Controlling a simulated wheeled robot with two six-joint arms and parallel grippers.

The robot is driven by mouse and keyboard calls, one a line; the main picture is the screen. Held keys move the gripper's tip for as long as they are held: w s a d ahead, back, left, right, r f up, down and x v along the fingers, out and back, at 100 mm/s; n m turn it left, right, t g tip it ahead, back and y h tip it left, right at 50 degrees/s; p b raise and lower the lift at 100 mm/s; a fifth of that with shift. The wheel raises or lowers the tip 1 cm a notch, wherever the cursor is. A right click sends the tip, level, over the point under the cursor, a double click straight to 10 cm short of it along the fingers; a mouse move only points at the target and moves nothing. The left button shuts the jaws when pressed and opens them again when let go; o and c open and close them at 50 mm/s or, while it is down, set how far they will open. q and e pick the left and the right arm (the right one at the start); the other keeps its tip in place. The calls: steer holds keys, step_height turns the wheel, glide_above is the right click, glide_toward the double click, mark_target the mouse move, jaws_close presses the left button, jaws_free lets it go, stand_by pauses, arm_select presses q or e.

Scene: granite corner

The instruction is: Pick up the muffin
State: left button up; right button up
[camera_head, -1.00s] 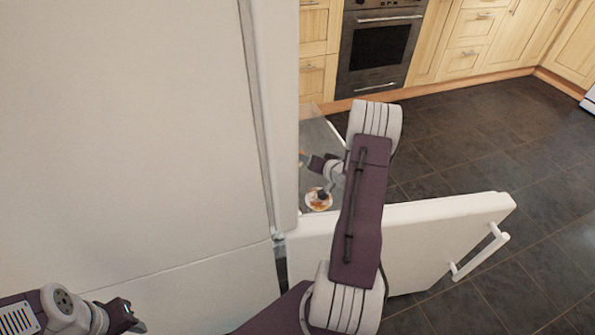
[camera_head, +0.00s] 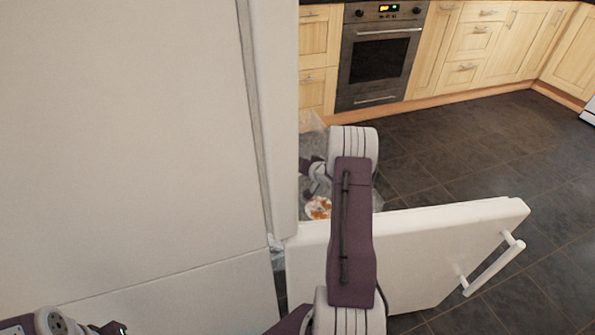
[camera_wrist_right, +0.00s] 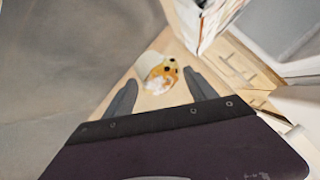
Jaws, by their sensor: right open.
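A small orange-brown and white item, which looks like the muffin, shows in the wrist view (camera_wrist_right: 157,76), ahead of and between the fingers of my right gripper (camera_wrist_right: 163,94). The gripper is open, with nothing held. In the head view an orange and white item (camera_head: 317,208) shows just behind the open door, partly hidden by my right arm; I cannot tell its exact shape. My right gripper is mostly hidden there behind the arm. My left gripper (camera_head: 112,328) is at the bottom left edge, mostly cut off.
A tall white fridge (camera_head: 120,150) fills the left. Its lower door (camera_head: 440,245) stands open to the right, with a white handle (camera_head: 492,263). Light wood cabinets (camera_head: 480,50) and an oven (camera_head: 377,60) stand at the back. The dark tiled floor (camera_head: 470,150) is clear.

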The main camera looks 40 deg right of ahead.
steer(key=c, duration=0.4)
steer(key=shift+c, duration=0.2)
step_height(320, 180, up, 10)
steer(key=p, duration=0.6)
